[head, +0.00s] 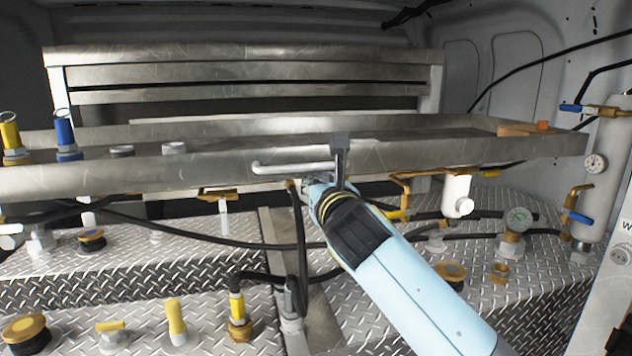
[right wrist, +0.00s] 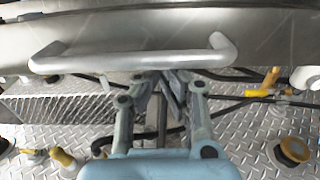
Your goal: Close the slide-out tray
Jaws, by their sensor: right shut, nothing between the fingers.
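The slide-out tray (head: 430,156) is a long, shallow scratched-metal tray spanning the head view, set forward of the metal frame behind it. Its pale bar handle (head: 290,168) is on the front wall and also shows in the right wrist view (right wrist: 135,61). My left gripper is not in view.
Blue and yellow fittings (head: 65,135) stand at the tray's left end. Diamond-plate boxes (head: 120,255) with caps, valves and black hoses lie below it. A gauge (head: 518,219) and a white cylinder with blue-handled valves (head: 597,180) are at the right.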

